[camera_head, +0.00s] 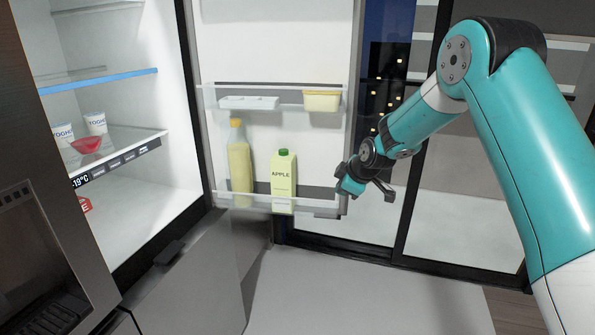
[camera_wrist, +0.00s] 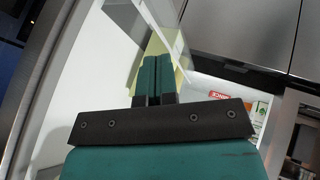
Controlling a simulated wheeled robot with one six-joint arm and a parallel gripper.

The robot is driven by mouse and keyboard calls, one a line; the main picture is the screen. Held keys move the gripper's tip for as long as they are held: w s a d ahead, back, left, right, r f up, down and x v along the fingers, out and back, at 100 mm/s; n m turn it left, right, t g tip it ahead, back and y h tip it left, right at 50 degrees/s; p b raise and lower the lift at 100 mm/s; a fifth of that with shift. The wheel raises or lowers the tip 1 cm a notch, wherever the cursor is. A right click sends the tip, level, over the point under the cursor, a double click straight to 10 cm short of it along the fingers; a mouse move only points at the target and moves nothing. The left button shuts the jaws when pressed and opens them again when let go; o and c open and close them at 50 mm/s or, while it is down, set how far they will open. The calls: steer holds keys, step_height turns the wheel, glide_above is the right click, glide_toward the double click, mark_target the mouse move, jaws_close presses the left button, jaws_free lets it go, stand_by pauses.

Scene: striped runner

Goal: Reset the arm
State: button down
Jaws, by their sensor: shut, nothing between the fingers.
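My teal arm reaches in from the right in the head view. My gripper (camera_head: 347,187) is beside the lower right end of the open fridge door's shelves. In the wrist view my gripper (camera_wrist: 155,78) has its two teal fingers pressed together, with nothing between them. I cannot tell whether the gripper touches the door.
The open fridge door (camera_head: 275,50) holds a yellowish bottle (camera_head: 239,165) and an apple carton (camera_head: 283,185) in its lower bin. Yogurt cups (camera_head: 95,123) and a red bowl (camera_head: 86,146) stand inside the fridge. A glass door (camera_head: 455,190) is behind my arm.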

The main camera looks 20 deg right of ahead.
steer(key=s+a+r+m+g+y, duration=0.1)
steer(key=s+a+r, duration=0.35)
steer(key=s, duration=0.25)
steer(key=s+a+r+m+g, duration=0.1)
steer(key=s+a+r, duration=0.2)
steer(key=s+a, duration=0.25)
steer(key=s+a+r+g+y, duration=0.1)
steer(key=s+a+r+g, duration=0.1)
steer(key=s+a+r, duration=0.35)
steer(key=s+a+m+g, duration=0.2)
steer(key=s+g, duration=0.1)
steer(key=s, duration=2.1)
steer(key=shift+m+b, duration=0.3)
steer(key=shift+m, duration=0.1)
steer(key=shift+r, duration=0.15)
